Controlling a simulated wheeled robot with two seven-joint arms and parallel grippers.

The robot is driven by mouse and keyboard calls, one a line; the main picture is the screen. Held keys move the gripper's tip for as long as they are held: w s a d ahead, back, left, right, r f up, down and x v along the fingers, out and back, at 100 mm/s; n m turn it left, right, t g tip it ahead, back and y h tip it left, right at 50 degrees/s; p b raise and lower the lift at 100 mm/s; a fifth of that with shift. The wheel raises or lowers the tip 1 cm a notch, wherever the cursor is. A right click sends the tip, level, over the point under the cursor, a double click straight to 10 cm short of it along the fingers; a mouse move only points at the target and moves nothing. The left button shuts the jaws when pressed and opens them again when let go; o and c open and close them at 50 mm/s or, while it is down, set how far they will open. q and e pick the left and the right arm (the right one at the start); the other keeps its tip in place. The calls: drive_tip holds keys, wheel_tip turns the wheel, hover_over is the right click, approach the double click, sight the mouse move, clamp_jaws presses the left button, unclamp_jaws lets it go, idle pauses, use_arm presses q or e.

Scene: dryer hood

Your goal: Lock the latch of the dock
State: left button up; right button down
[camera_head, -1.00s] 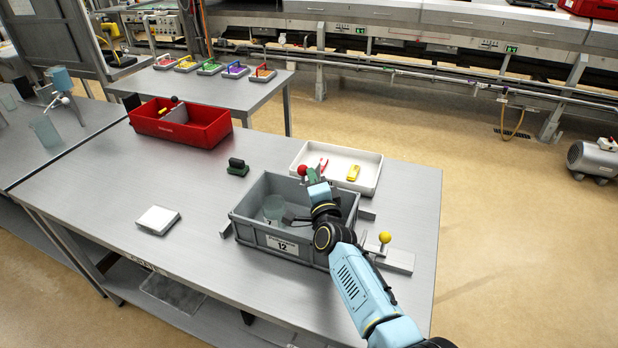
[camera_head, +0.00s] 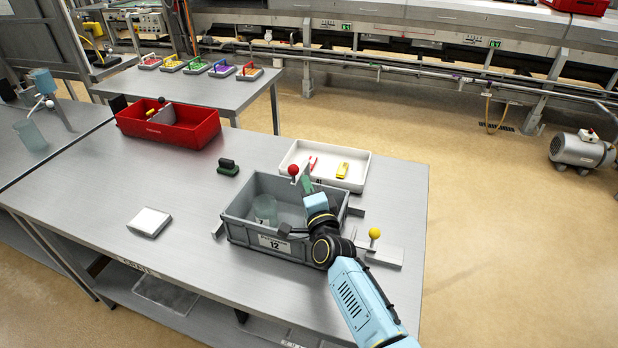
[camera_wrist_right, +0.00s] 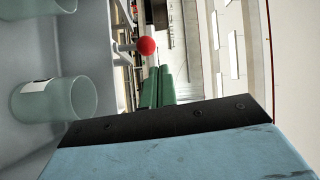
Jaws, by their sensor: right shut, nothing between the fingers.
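The grey bin labelled 12 (camera_head: 270,243) sits between metal brackets on the steel table. A red ball knob (camera_head: 293,170) stands at its back edge; it also shows in the right wrist view (camera_wrist_right: 146,46). A yellow ball knob (camera_head: 375,233) stands on a flat metal plate (camera_head: 385,256) to the bin's right. I cannot tell the latch's position. My right gripper (camera_head: 306,182) is above the back part of the bin, its green fingers (camera_wrist_right: 159,86) shut and empty, close to the red knob but apparently apart from it. My left gripper is out of view.
A clear beaker (camera_head: 265,209) stands inside the bin; two beakers show in the wrist view. A white tray (camera_head: 355,184) lies behind the bin. A red box (camera_head: 190,136), a green-based block (camera_head: 228,170) and a white block (camera_head: 149,222) are farther left.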

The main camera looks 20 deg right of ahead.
drive_tip(key=s+a, duration=0.2)
drive_tip(key=a, duration=0.4)
drive_tip(key=shift+a+f+b, duration=0.3)
drive_tip(key=shift+f+b, duration=0.1)
drive_tip(key=shift+b, duration=0.05)
drive_tip(key=shift+s, duration=0.1)
